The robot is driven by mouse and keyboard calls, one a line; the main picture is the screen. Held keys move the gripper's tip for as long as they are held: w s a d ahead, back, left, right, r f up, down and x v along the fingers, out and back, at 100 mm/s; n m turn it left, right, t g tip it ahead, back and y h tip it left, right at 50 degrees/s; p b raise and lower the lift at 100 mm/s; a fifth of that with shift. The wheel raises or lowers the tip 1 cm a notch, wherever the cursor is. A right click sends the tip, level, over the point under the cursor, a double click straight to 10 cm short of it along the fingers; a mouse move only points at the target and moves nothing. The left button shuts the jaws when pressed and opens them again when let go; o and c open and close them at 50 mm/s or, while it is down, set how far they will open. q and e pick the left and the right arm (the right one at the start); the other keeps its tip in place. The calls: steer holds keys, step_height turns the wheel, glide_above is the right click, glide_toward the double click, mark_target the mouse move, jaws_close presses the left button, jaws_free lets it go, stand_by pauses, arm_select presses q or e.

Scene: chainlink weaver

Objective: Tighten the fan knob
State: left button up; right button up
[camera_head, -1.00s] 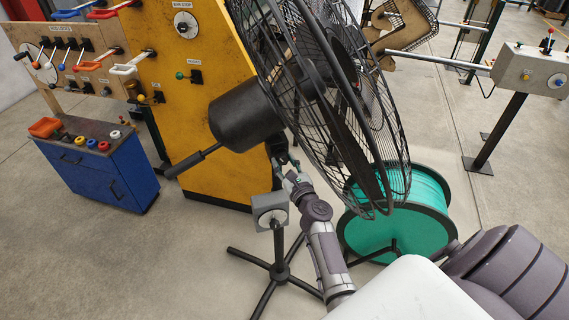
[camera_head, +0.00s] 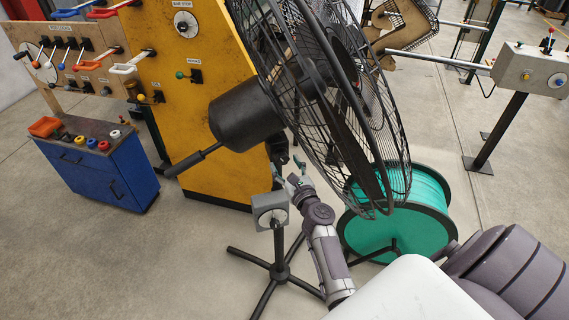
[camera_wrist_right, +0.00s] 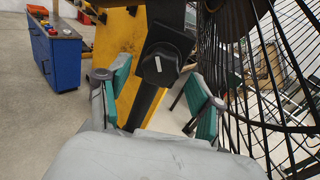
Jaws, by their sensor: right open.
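The black pedestal fan (camera_head: 245,115) stands in the middle of the head view, with its wire cage tilted to the right and a rod handle at lower left. In the right wrist view, the fan knob (camera_wrist_right: 160,64) is a dark faceted knob with a white mark, on the fan's black post. My right gripper (camera_head: 288,169) is just below the fan head. In the wrist view, my right gripper (camera_wrist_right: 160,75) is open, its green-padded fingers on either side of the knob with visible gaps. In the head view I cannot clearly make out the knob. My left gripper is out of view.
The fan's wire cage (camera_wrist_right: 235,70) is close to the right finger. A grey dial box (camera_head: 269,209) on a tripod stands beside my right wrist. A green reel (camera_head: 430,195) is to the right, a yellow panel (camera_head: 205,60) behind, and a blue cabinet (camera_head: 95,175) to the left.

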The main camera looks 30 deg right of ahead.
steer(key=v, duration=0.6)
steer(key=shift+s, duration=0.25)
steer(key=s+a+f+n+g+y+b, duration=0.25)
steer(key=s+a+f+n, duration=0.35)
steer(key=f, duration=0.6)
steer(key=s+a+f+n+g+y+b, duration=0.1)
steer(key=s+a+f+n+g, duration=0.2)
steer(key=f+n, duration=0.65)
steer(key=s+a+f+n+g+y+b, duration=0.1)
steer(key=s+a+f+n+g+y, duration=0.25)
steer(key=f, duration=1.05)
steer(key=s+f+n+g+h+b, duration=0.1)
steer(key=s+f+n+g, duration=0.1)
steer(key=s+f+n, duration=0.4)
steer(key=s+f+n+g+h+b, duration=0.1)
steer(key=s+f+n+g, duration=0.2)
steer(key=s, duration=1.2)
steer(key=s+f+n+g+h+b, duration=0.1)
steer(key=s+f+n+g+b, duration=0.1)
steer(key=s+f+n, duration=0.8)
steer(key=shift+s+n, duration=0.45)
steer(key=shift+n, duration=0.55)
